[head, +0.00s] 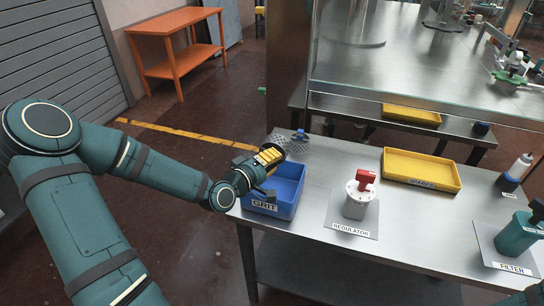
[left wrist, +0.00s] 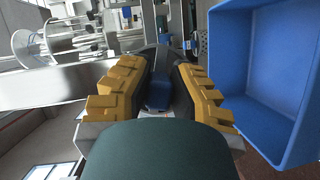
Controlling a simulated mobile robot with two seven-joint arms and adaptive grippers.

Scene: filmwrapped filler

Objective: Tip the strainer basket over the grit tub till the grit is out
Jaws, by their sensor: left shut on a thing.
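The blue grit tub (head: 283,203), labelled GRIT, stands at the left end of the steel table. It also shows at the right in the left wrist view (left wrist: 245,75). My left gripper (head: 268,157), with yellow finger pads, is at the tub's back left rim. In the left wrist view it is shut on a blue piece (left wrist: 158,95), which I take to be part of the strainer basket. The inside of the tub is partly hidden too.
The white regulator (head: 358,203) with a red top stands right of the tub. A yellow tray (head: 420,182) lies behind it. The teal filter housing (head: 514,238) stands at the right.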

